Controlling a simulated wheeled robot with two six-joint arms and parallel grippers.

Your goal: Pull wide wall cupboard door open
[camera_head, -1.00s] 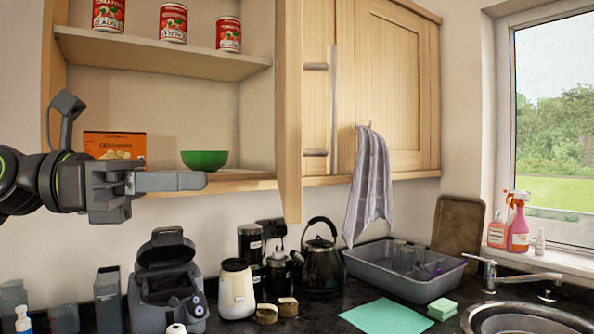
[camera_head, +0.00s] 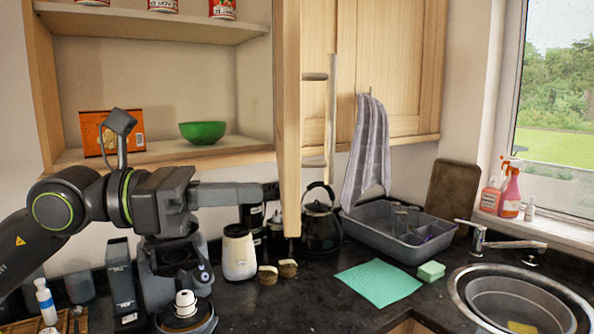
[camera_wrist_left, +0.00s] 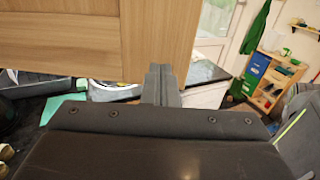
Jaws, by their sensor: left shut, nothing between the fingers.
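The wide wall cupboard door (camera_head: 287,120) stands swung out from the cupboard and shows almost edge-on in the head view. Its bar handle (camera_head: 331,115) is on the side facing right. The wooden panel of the door also fills the upper left of the left wrist view (camera_wrist_left: 65,38). My left gripper (camera_head: 270,191) is shut and empty, on the shelf side of the door. Its fingertips are close to the door's lower part; I cannot tell whether they touch. The fingers show at the panel's lower edge in the wrist view (camera_wrist_left: 160,84). My right gripper is out of view.
Open shelves hold a green bowl (camera_head: 203,132), an orange box (camera_head: 96,133) and red cans. A striped towel (camera_head: 367,155) hangs right of the door. Below are a white jar (camera_head: 239,254), a kettle (camera_head: 320,222), a grey basin (camera_head: 370,228) and a sink (camera_head: 465,290).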

